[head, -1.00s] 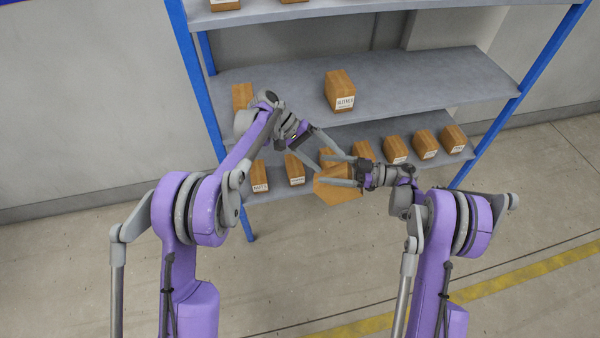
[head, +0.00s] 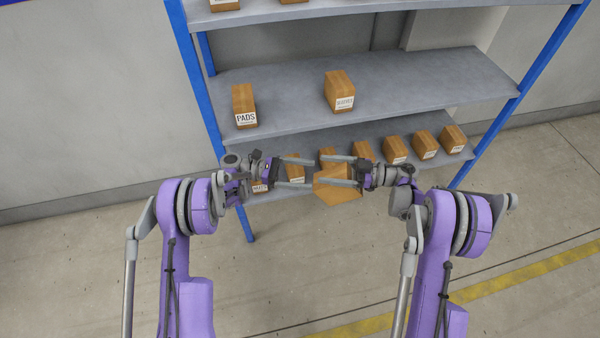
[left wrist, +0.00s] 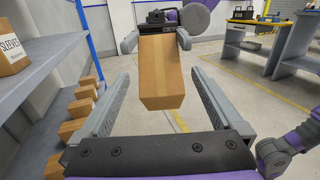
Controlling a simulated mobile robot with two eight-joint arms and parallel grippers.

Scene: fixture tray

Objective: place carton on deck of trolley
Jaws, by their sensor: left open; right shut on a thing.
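A brown carton (head: 336,188) is in my right gripper (head: 338,171), held in the air in front of the shelf. My right gripper is shut on it. In the left wrist view the carton (left wrist: 161,75) hangs ahead, between the open fingers of my left gripper (left wrist: 158,88) as seen from there. In the head view my left gripper (head: 298,172) is open and empty, its fingertips pointing right toward the carton, a little apart from it. I cannot make out a trolley deck in these views.
A grey shelf rack (head: 420,82) with blue posts stands ahead. Several cartons sit on its lower shelf, and two, including a PADS carton (head: 244,106), on the middle one. A workbench (left wrist: 255,45) stands at the back right in the left wrist view. Open floor lies at right.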

